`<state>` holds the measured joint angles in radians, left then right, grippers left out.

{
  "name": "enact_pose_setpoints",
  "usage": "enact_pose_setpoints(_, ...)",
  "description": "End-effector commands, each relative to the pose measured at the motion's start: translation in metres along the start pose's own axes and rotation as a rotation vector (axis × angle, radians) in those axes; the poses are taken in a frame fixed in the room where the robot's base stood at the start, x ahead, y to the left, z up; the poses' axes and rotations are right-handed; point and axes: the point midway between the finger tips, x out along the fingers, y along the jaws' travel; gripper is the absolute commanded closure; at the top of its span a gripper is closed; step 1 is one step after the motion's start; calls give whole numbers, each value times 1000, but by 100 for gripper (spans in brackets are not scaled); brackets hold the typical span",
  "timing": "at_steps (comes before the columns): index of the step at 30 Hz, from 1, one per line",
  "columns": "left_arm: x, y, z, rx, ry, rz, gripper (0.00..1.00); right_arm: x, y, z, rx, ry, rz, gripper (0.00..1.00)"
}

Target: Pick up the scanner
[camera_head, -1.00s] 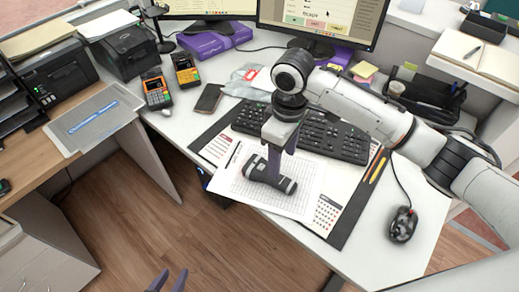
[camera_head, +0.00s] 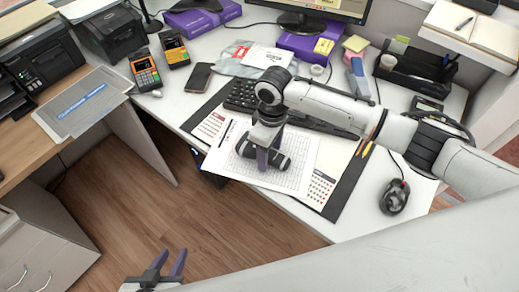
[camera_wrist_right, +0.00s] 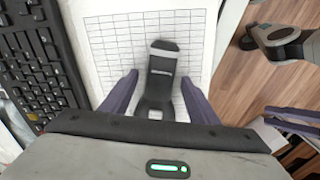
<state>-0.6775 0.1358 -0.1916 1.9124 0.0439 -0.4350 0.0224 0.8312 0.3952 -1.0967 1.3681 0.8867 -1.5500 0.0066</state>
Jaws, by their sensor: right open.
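The dark grey and black scanner (camera_head: 281,162) lies on the gridded paper sheet (camera_head: 228,166) on the white desk. My right gripper (camera_head: 262,163) is directly above it, pointing down, and hides its middle in the head view. In the right wrist view the scanner (camera_wrist_right: 162,62) lies between the two purple fingers of my right gripper (camera_wrist_right: 158,95), with a gap on each side. These fingers are open. My left gripper (camera_head: 168,268) is open and empty, low over the floor in front of the desk.
The black keyboard (camera_head: 240,97) lies behind the sheet, partly under my right arm. A black mouse (camera_head: 394,197) is at the right. A phone (camera_head: 199,77) and a card terminal (camera_head: 145,70) are at the left. The desk's front edge is close to the sheet.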

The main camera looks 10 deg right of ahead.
Motion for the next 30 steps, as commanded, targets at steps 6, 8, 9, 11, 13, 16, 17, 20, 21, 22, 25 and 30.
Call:
enact_pose_setpoints(6,0,0,0,0,-1,0,69,0,0,0,0,0,0,57)
enact_pose_setpoints(8,0,0,1,0,-2,0,69,0,0,0,0,0,0,67)
enact_pose_setpoints(9,0,0,2,0,-3,0,69,0,0,0,0,0,0,74)
enact_pose_setpoints(11,-1,0,3,-1,-5,0,69,0,0,0,0,0,0,84)
enact_pose_setpoints(13,-1,0,4,-1,-8,0,69,0,0,0,0,0,0,95)
enact_pose_setpoints(16,-2,0,6,-2,-12,0,69,-1,0,0,0,1,0,95)
enact_pose_setpoints(17,-2,0,7,-2,-13,0,69,-1,0,0,0,1,0,95)
enact_pose_setpoints(20,-2,0,8,-2,-15,0,69,-2,0,-1,0,2,0,95)
enact_pose_setpoints(21,-2,0,8,-2,-15,-1,69,-5,0,-1,0,3,0,95)
enact_pose_setpoints(22,-2,0,8,-2,-15,-1,69,-8,0,-1,0,3,0,95)
enact_pose_setpoints(25,-3,0,7,-2,-16,-1,69,-23,1,-2,-1,6,1,95)
enact_pose_setpoints(30,-3,0,7,-2,-16,-1,69,-58,1,-1,0,6,2,95)
